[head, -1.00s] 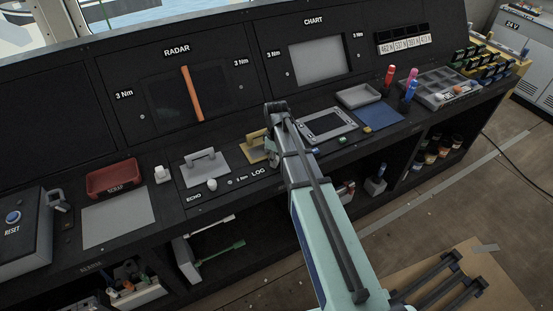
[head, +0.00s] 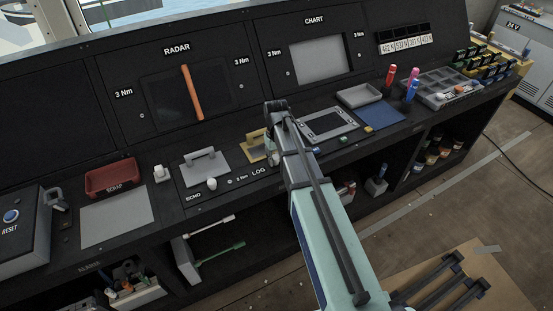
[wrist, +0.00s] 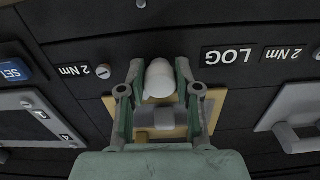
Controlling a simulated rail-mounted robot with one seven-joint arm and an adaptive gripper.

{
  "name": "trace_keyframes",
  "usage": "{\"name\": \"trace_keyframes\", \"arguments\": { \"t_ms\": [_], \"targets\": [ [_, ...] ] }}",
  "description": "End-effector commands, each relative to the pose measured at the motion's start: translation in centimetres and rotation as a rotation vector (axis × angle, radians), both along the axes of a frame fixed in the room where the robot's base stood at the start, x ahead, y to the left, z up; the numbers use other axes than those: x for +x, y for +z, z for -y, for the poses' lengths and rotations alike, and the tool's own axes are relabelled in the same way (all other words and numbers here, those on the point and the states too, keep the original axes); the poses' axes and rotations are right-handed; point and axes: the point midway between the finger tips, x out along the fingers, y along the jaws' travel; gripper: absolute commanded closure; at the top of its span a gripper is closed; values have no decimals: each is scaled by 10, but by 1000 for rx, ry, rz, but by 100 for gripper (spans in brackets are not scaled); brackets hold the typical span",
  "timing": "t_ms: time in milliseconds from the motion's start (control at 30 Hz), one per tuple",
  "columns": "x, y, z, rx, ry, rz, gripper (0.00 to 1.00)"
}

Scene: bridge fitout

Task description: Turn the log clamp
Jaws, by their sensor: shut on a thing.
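The log clamp, a white rounded knob (wrist: 160,80), shows upside down in the wrist view beside the LOG label (wrist: 227,56). My gripper (wrist: 159,88) has one finger on each side of the knob and is shut on it. Behind it is the tan log plate (wrist: 217,104) with a grey handle. In the head view the plate (head: 255,152) shows just left of my arm, above the LOG label (head: 259,171). My arm hides the knob and most of my gripper there.
The echo plate with a grey handle (head: 204,162) and white knob (head: 212,184) stands to the left. A framed panel (head: 328,123) and grey tray (head: 360,95) lie to the right. A red scrap bin (head: 112,177) is further left.

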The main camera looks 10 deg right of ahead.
Motion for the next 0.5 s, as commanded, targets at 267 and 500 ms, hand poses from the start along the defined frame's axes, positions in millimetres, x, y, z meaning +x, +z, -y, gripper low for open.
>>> {"name": "trace_keyframes", "arguments": {
  "t_ms": [267,500],
  "targets": [
    [4,0,-2,6,-165,9,100],
    [5,1,-3,5,-310,9,100]
  ]
}}
